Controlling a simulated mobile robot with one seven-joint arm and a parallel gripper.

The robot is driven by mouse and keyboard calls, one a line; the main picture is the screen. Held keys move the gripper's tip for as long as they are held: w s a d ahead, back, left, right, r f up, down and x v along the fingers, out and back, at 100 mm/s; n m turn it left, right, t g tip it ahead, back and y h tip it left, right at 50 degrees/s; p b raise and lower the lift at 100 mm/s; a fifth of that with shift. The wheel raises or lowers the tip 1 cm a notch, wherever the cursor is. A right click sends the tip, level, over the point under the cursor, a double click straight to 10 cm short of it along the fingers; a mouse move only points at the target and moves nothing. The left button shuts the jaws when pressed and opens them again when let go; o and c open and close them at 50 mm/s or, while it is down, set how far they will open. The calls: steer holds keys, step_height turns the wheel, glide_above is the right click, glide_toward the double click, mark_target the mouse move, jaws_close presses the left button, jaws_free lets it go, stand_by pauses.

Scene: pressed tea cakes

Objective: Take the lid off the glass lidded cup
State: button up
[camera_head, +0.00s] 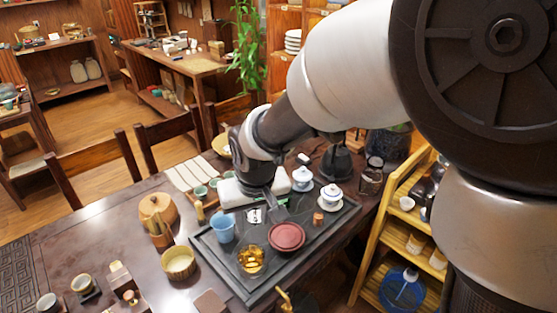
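I cannot pick out the glass lidded cup with certainty. A small amber glass vessel (251,259) stands at the front of the dark tea tray (215,262); I cannot tell whether it has a lid. Two white lidded cups, one at the tray's back (302,180) and one at its right (331,197), have their lids on. A dark-topped glass jar (371,178) stands behind them on the right. My gripper (266,213) points down over the tray's middle, left of the white cups and behind the amber vessel. Its fingertips are small and partly hidden, so its opening is unclear.
A red round dish (287,237) and a blue cup (222,227) are on the tray near my gripper. A woven bowl (179,263) and a tan pot (158,211) stand on the table to the left. A wooden shelf (371,271) is at the right.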

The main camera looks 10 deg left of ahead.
glide_above(251, 249)
steer(key=s, duration=0.2)
steer(key=f, duration=1)
steer(key=shift+w+d+f+b, duration=0.15)
steer(key=shift+w+d+b, duration=0.1)
steer(key=shift+d+b, duration=0.1)
steer(key=shift+x, duration=2.7)
steer(key=shift+s, duration=0.2)
jaws_close()
